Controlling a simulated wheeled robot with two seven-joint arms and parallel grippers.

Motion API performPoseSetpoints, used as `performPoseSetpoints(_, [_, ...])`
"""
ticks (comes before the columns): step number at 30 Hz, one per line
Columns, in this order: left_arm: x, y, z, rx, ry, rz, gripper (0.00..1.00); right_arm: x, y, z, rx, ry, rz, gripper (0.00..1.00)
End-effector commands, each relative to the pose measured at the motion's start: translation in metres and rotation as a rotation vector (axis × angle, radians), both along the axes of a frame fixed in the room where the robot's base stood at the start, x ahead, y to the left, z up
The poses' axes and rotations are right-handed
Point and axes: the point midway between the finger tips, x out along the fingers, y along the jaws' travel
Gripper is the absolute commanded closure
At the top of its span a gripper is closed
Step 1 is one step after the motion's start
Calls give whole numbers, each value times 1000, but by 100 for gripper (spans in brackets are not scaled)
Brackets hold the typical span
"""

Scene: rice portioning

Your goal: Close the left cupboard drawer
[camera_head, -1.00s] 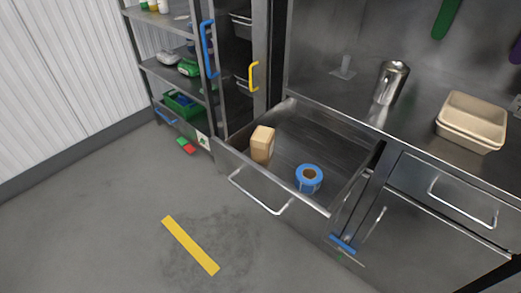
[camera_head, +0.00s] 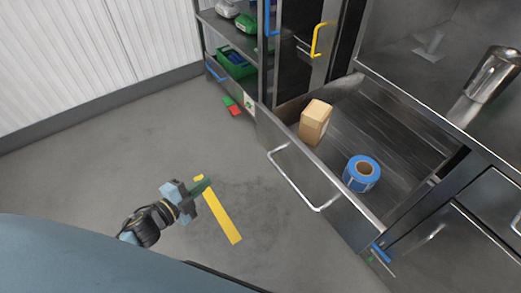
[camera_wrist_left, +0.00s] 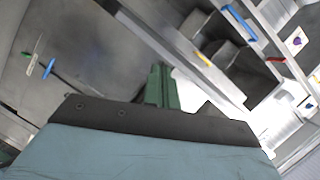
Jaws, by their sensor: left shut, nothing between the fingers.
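The left cupboard drawer (camera_head: 345,198) is pulled out from the steel counter, with its long bar handle (camera_head: 294,182) on the front. Inside it lie a tan box (camera_head: 314,122) and a roll of blue tape (camera_head: 361,174). My left gripper (camera_head: 204,185) is shut and empty, over the floor to the left of the drawer and apart from its handle. Its green fingers (camera_wrist_left: 161,86) show shut in the left wrist view. My right gripper is not in view.
A shelf rack with a green crate (camera_head: 236,65) stands behind, beside a cabinet with a yellow handle (camera_head: 316,39). A metal canister (camera_head: 484,84) stands on the counter. A yellow strip (camera_head: 222,217) marks the open floor left of the drawer.

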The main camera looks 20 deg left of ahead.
Motion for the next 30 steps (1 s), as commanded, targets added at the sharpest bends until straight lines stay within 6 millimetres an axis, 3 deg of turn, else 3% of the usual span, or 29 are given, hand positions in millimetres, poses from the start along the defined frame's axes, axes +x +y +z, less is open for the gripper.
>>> performPoseSetpoints(1, [4, -9, 25, 60, -90, -76, 100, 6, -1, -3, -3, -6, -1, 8])
performPoseSetpoints(3, [4, -21, 56, 136, -194, -169, 100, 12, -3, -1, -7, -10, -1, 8])
performPoseSetpoints(6, [0, -36, 86, 222, -297, -270, 100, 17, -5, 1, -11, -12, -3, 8])
performPoseSetpoints(9, [-3, -45, 102, 272, -353, -328, 100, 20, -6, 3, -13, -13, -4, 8])
performPoseSetpoints(16, [14, -61, 109, 290, -376, -349, 100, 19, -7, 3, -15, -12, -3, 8])
performPoseSetpoints(30, [90, -116, 108, 287, -373, -345, 100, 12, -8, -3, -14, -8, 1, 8])
